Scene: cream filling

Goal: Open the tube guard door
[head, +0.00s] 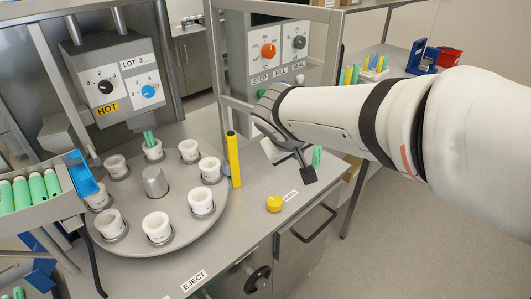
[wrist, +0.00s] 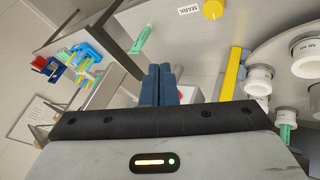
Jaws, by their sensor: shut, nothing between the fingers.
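A metal frame with an upright post (head: 216,55) stands behind the turntable, around the dosing panel. I cannot tell for sure that this is the tube guard door. A tall yellow bar (head: 233,160) stands upright at the turntable's right edge; it also shows in the wrist view (wrist: 230,72). Whether it belongs to the door is unclear. My gripper (head: 308,174) is over the counter, right of the yellow bar and apart from it. In the wrist view its blue-grey fingers (wrist: 160,85) are together and empty. My arm hides part of the frame's lower right.
The turntable (head: 181,228) carries several white cups. A yellow MARK button (head: 274,203) sits on the front counter. A green tube (head: 317,157) is close to my gripper. A tray of green tubes (head: 35,190) is at left. The floor at right is clear.

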